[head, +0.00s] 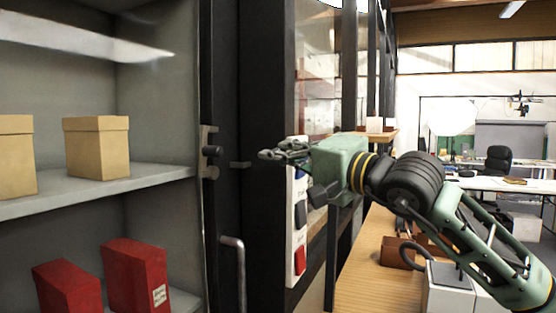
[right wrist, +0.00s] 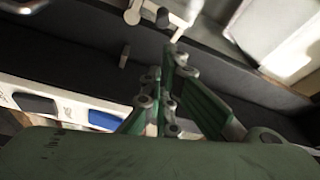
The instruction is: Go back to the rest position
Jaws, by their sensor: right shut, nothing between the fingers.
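My right gripper (head: 268,154) is raised in front of the dark cabinet post in the head view, its fingers pointing left. It is shut and holds nothing. In the right wrist view its green fingers (right wrist: 166,62) are together, with the dark post behind them. My right arm reaches in from the lower right. My left gripper is not in view.
An open grey cabinet (head: 160,179) at the left holds tan boxes (head: 97,148) above and red boxes (head: 135,275) below. A wooden counter (head: 362,285) runs below my arm. A desk (head: 500,184) stands far right.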

